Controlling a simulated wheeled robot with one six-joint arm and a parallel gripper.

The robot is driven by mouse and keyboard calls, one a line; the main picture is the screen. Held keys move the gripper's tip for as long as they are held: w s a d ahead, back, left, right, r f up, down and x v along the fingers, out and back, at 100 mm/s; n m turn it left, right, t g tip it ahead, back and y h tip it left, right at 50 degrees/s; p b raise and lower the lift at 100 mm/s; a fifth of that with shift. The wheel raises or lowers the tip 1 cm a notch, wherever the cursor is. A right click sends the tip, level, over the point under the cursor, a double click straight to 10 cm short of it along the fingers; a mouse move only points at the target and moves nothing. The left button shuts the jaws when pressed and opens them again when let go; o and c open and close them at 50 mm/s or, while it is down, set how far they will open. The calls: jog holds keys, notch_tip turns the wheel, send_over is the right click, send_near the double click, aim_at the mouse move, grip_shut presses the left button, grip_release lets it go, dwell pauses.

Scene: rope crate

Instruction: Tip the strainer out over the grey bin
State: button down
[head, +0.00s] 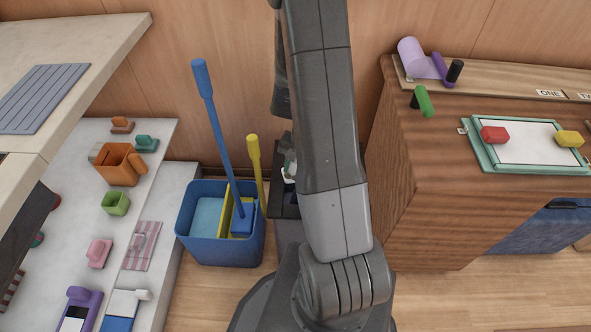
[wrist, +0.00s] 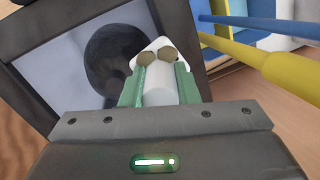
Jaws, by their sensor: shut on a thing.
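The grey bin (head: 286,208) stands on the floor against the wall, partly hidden behind my arm in the head view. In the wrist view its dark rim (wrist: 183,30) surrounds a pale inside. My gripper (wrist: 158,85) is over the bin, its green fingers shut on the strainer's white handle (wrist: 158,93). A dark round shape (wrist: 113,62), which looks like the strainer's bowl, lies beyond the fingers within the bin's outline. Whether anything is in the bowl, and how far it is tilted, I cannot tell. In the head view my arm hides most of the strainer.
A blue bucket (head: 220,252) with a blue-handled tool (head: 218,125) and a yellow-handled tool (head: 254,158) stands just left of the bin. A wooden cabinet (head: 415,190) stands to the right. White steps (head: 165,270) with several small items are at left.

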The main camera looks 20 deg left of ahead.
jog(key=shift+a+g+y+b, duration=0.1)
jog(key=shift+g+y+b, duration=0.5)
jog(key=shift+b, duration=0.5)
jog(key=shift+r+g+y+b, duration=0.45)
jog(key=shift+g+y+b, duration=0.25)
jog(key=shift+y+b, duration=0.45)
jog(key=shift+s+a+r+g+y+b, duration=0.1)
jog(key=shift+r+g+y+b, duration=0.35)
jog(key=shift+y, duration=0.3)
jog(key=shift+s+a+r, duration=0.1)
jog(key=shift+r, duration=0.05)
